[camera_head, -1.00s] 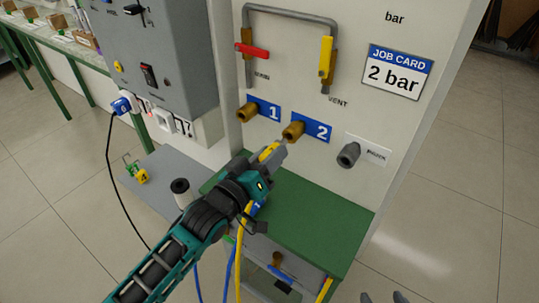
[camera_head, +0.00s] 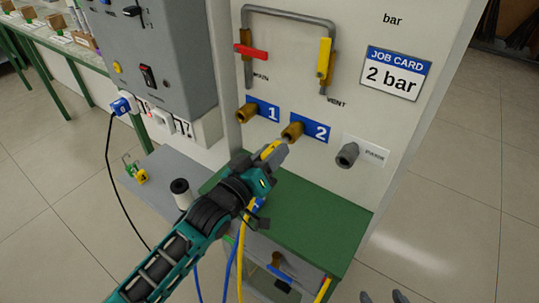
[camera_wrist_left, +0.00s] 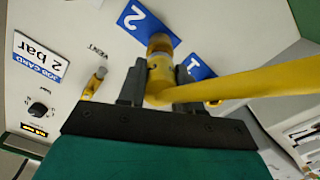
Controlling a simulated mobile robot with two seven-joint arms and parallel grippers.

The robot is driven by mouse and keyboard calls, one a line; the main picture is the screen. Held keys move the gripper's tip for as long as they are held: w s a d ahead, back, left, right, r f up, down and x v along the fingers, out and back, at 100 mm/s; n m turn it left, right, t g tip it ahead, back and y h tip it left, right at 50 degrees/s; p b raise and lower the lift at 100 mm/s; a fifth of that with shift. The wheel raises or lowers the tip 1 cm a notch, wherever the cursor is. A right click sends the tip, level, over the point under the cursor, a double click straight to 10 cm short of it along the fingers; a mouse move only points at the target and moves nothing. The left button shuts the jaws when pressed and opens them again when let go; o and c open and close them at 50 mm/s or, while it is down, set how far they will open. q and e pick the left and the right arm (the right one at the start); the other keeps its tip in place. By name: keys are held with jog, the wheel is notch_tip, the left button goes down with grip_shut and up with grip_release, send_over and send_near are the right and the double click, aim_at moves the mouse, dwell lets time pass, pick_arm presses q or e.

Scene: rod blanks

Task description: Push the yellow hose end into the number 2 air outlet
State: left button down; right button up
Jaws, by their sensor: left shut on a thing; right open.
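My left gripper (camera_head: 276,151) is shut on the yellow hose end (camera_wrist_left: 160,75), just in front of the brass number 2 air outlet (camera_head: 292,131). In the left wrist view the hose end lines up with the outlet (camera_wrist_left: 160,43) and appears to meet it; I cannot tell how far in it sits. The yellow hose (camera_wrist_left: 250,82) runs off to the right there, and hangs below my gripper in the head view. The blue number 2 label (camera_head: 318,131) is right of the outlet. My right gripper is not in view.
The brass number 1 outlet (camera_head: 246,113) is to the left, and a grey parking stub (camera_head: 347,155) to the right. Red (camera_head: 251,51) and yellow (camera_head: 325,58) valve handles are above. A green shelf top (camera_head: 315,215) lies below. A blue hose (camera_head: 232,265) hangs beside the yellow one.

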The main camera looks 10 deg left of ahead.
pick_arm(q)
jog(key=shift+x, duration=1.2)
jog(key=c, duration=0.7)
grip_release()
jog(key=v, duration=1.2)
jog(key=shift+s+a, duration=0.15)
jog(key=shift+s, duration=0.2)
jog(key=s+a+f+m+g+y, duration=0.1)
jog(key=s+f+g, duration=0.1)
jog(key=f, duration=0.4)
jog(key=s+a+f+m+g+y, duration=0.1)
jog(key=s+f+g+y, duration=0.1)
jog(key=s+f, duration=0.2)
jog(key=s+a+f+m+g+y, duration=0.1)
jog(key=s+f, duration=0.3)
jog(key=f, duration=0.4)
jog(key=shift+a+f+m+g+y, duration=0.1)
jog(key=shift+a+m+g+y, duration=0.3)
jog(key=shift+a+m, duration=0.15)
